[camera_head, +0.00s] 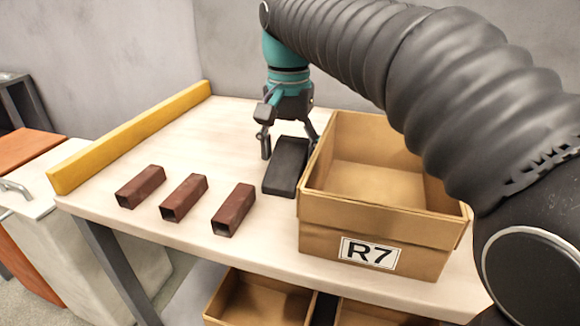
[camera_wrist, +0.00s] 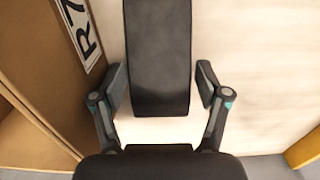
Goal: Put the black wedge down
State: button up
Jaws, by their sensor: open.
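The black wedge (camera_head: 287,166) lies on the pale table (camera_head: 262,235), just left of the cardboard box marked R7 (camera_head: 375,240). My gripper (camera_head: 288,145) is over the far end of the wedge, pointing down. In the wrist view the wedge (camera_wrist: 158,55) lies between the two fingers of my gripper (camera_wrist: 162,85). The fingers are spread, with a gap on each side of the wedge, so the gripper is open and holds nothing. The far end of the wedge is partly hidden by the gripper in the head view.
Three brown rectangular tubes (camera_head: 184,198) lie in a row on the left of the table. A yellow rail (camera_head: 130,135) runs along the left edge. The R7 box stands close on the right, under my arm. Open boxes (camera_head: 260,300) sit below the table.

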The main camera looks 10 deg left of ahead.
jog(key=shift+f, duration=0.3)
jog(key=c, duration=1.3)
jog(key=shift+r, duration=0.15)
grip_shut()
